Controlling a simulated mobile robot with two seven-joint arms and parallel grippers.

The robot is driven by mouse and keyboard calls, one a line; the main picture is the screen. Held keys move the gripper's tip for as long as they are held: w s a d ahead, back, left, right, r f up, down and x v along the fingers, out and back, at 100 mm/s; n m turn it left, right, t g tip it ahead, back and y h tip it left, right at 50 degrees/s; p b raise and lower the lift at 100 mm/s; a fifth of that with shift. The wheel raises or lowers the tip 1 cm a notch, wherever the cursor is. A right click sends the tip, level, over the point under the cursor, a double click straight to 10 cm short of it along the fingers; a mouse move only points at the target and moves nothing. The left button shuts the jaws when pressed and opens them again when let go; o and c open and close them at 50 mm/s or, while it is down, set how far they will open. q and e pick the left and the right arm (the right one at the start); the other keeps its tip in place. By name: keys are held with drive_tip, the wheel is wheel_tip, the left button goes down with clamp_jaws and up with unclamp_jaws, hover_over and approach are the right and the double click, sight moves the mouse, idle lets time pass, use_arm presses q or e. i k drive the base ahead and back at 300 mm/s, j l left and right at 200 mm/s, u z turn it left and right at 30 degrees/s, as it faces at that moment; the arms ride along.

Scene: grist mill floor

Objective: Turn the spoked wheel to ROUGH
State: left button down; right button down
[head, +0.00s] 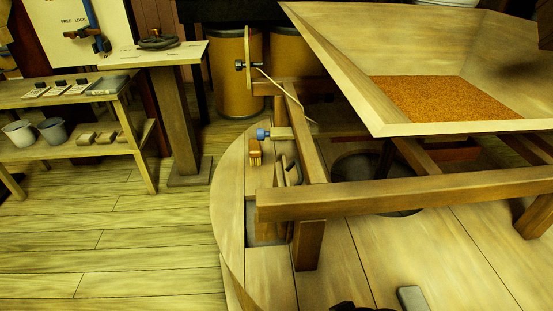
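A dark wheel (157,42) lies flat on the pale top of a pedestal stand (178,110) at the upper left. It looks like the spoked wheel, but its spokes are hard to make out. Small dark marks show on the stand top by the wheel; I cannot read the word ROUGH or tell where the wheel points.
A shelf bench (60,98) with pails adjoins the stand at left. The round wooden mill casing (260,285) and grain hopper (345,65) fill the right. Plank floor (110,240) is clear at lower left.

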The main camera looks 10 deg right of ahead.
sight(158, 40)
drive_tip(key=i+j+u, duration=0.15)
drive_tip(key=j+u, duration=0.3)
drive_tip(key=i+j+u, duration=0.25)
drive_tip(key=u, duration=0.25)
drive_tip(key=i+j+u, duration=0.25)
drive_tip(key=u, duration=0.2)
drive_tip(key=i+j+z, duration=0.1)
drive_tip(key=i+z, duration=0.3)
drive_tip(key=i+j+z, duration=0.25)
drive_tip(key=i+z, duration=0.15)
drive_tip(key=i, duration=0.05)
